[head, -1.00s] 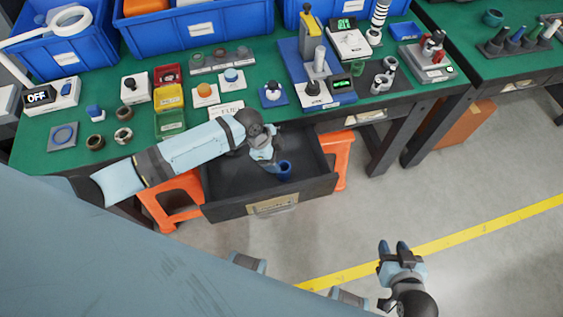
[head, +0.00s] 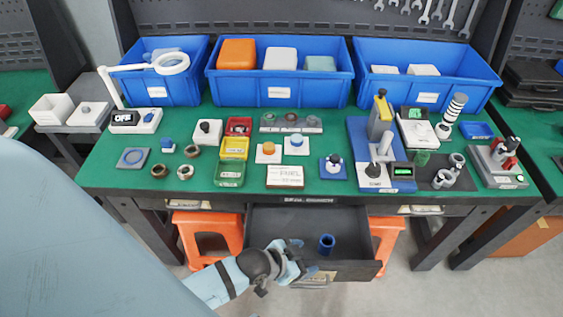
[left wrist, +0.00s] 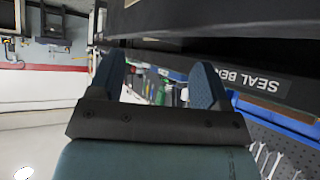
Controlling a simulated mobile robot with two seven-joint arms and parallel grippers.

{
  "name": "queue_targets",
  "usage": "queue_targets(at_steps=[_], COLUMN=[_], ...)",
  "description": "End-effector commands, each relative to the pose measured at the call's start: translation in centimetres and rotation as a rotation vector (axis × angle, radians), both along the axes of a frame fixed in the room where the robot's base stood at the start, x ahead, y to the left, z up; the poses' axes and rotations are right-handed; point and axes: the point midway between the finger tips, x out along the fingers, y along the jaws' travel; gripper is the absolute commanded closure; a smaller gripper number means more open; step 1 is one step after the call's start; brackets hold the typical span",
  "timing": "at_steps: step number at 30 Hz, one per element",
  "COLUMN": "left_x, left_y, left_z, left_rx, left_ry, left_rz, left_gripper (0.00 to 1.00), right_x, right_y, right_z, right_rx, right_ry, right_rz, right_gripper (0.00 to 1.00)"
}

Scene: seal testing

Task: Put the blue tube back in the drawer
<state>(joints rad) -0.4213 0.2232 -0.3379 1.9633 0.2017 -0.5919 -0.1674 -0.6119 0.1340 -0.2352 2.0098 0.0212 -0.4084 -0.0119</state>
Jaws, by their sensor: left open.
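The blue tube (head: 326,244) stands upright inside the open drawer (head: 265,222), toward its right side, in the head view. My left gripper (head: 305,257) is open and empty, over the front left part of the drawer, to the left of the tube and apart from it. In the left wrist view, the two blue fingers (left wrist: 158,82) are spread with nothing between them, and the tube does not show there. My right gripper is not in view.
The green bench (head: 330,192) above the drawer holds several small parts, a test press (head: 382,150) and blue bins (head: 280,87) at the back. Orange stools (head: 210,232) stand under the bench on both sides of the drawer.

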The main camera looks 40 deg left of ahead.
Motion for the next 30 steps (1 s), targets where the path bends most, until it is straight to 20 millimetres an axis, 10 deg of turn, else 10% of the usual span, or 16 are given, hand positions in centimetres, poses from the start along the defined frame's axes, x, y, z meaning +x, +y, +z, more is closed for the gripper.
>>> queue_targets(at_steps=[6, 20, 30], left_x=[-4.1, -4.8, -4.9], left_y=[2.7, 3.3, 3.6], left_z=[-0.2, 0.1, 7.4], left_rx=[-0.044, -0.049, -0.039], left_ry=[-0.045, -0.058, -0.069], left_rz=[0.189, 0.219, 0.217], left_gripper=[0.29, 0.29, 0.29], right_x=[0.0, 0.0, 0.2], right_y=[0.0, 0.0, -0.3], right_z=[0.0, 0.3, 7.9], right_rx=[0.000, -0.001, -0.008], right_ry=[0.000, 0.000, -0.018], right_rz=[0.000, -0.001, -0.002], right_gripper=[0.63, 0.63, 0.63])
